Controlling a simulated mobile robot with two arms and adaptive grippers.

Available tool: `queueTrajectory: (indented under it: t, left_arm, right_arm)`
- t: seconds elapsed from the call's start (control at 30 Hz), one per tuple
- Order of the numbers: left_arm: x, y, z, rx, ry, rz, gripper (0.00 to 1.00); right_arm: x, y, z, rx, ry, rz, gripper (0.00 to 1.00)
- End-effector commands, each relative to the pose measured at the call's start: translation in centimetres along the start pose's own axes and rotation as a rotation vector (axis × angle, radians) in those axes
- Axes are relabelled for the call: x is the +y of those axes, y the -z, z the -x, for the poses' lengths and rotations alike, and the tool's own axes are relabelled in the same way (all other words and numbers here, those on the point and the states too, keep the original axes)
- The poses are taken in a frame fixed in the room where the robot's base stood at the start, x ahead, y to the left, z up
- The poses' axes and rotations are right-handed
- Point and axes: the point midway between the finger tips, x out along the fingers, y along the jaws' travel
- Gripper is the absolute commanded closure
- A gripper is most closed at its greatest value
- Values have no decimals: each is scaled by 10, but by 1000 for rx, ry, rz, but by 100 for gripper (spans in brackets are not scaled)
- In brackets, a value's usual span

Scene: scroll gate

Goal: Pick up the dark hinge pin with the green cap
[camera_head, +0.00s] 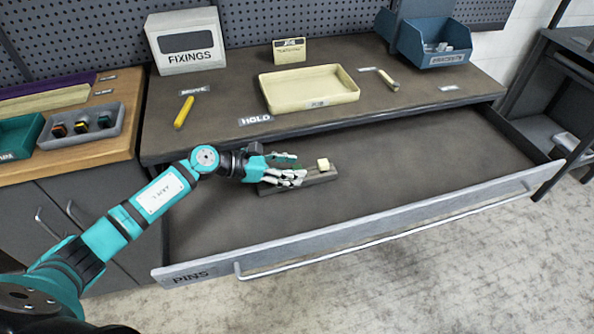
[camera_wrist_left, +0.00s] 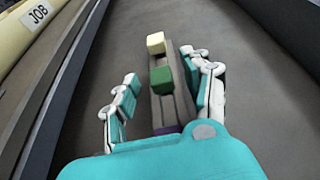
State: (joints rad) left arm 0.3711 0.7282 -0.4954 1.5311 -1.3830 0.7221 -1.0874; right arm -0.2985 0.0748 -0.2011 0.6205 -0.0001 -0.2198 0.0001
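A green cap (camera_wrist_left: 161,80) shows in the left wrist view, on a grey-brown rack block (camera_wrist_left: 183,100) in the open drawer. The pin shaft below the cap is hidden, so I cannot tell its colour. A cream cap (camera_wrist_left: 156,43) stands farther along the same rack, and it also shows in the head view (camera_head: 323,164). A purple piece (camera_wrist_left: 168,129) is partly hidden near my palm. My left gripper (camera_wrist_left: 171,82) is open, with its fingers on either side of the green cap and no clear contact. In the head view my left gripper (camera_head: 293,174) covers the rack's left end. My right gripper is not in view.
The drawer front (camera_head: 350,232), marked PINS, is pulled out, and the drawer floor right of the rack is clear. On the bench above are a cream tray (camera_head: 310,103), a yellow tool (camera_head: 184,112), a hammer-like tool (camera_head: 388,80) and a blue bin (camera_head: 434,59).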

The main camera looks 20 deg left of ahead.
Motion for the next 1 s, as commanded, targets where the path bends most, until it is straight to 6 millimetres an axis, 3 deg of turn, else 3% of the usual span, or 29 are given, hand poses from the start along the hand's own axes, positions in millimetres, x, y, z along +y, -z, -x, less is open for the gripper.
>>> queueTrajectory:
  t: [0.07,0.33,0.77,1.0]
  left_arm:
    - [0,0,0,0,0,0,64]
    - [0,0,0,0,0,0,99]
    - [0,-4,2,-2,0,-2,100]
    - [1,-29,12,-2,-1,-6,100]
  right_arm:
    - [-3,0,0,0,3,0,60]
    - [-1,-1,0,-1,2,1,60]
    - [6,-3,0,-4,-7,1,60]
    - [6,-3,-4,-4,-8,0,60]
